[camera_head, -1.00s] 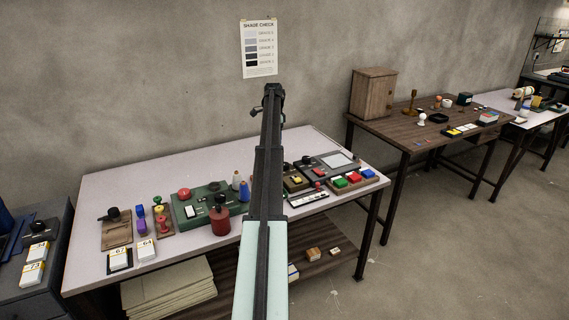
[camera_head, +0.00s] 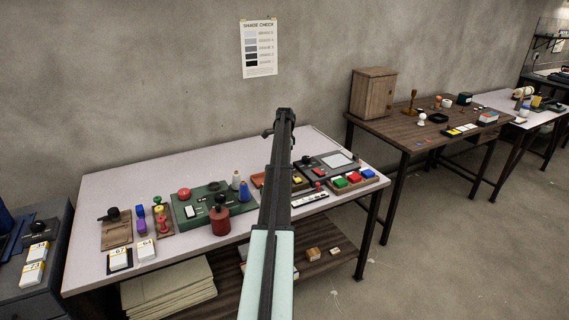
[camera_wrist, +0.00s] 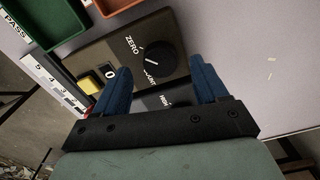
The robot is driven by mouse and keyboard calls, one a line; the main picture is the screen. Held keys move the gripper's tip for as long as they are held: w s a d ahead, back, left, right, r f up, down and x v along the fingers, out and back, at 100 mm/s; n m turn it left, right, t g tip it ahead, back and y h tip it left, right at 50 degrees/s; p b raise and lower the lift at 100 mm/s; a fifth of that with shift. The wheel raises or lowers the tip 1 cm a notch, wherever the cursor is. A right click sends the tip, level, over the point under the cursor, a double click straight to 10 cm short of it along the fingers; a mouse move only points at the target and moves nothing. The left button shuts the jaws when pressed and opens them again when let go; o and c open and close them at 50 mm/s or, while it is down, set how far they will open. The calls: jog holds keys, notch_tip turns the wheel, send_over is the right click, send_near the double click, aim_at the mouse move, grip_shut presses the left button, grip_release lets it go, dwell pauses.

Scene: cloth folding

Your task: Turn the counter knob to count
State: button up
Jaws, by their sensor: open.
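The counter (camera_wrist: 103,62) is a dark box with a black round knob (camera_wrist: 158,62). White labels read ZERO at the knob's upper left and, partly hidden, COUNT below it. A white mark shows on the knob; I cannot tell exactly which label it points to. A yellow button (camera_wrist: 90,83) and a small window showing 0 (camera_wrist: 110,73) are left of the knob. My gripper (camera_wrist: 158,67) is open, its blue fingers on either side of the knob in the wrist view and apart from each other. Contact cannot be told. In the head view my arm hides most of the counter.
A green PASS tray (camera_wrist: 45,18) and an orange tray (camera_wrist: 140,12) adjoin the counter. A numbered strip (camera_wrist: 55,85) lies left.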

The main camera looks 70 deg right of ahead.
jog(key=shift+f, duration=1.4)
jog(key=shift+c, duration=0.3)
jog(key=c, duration=1)
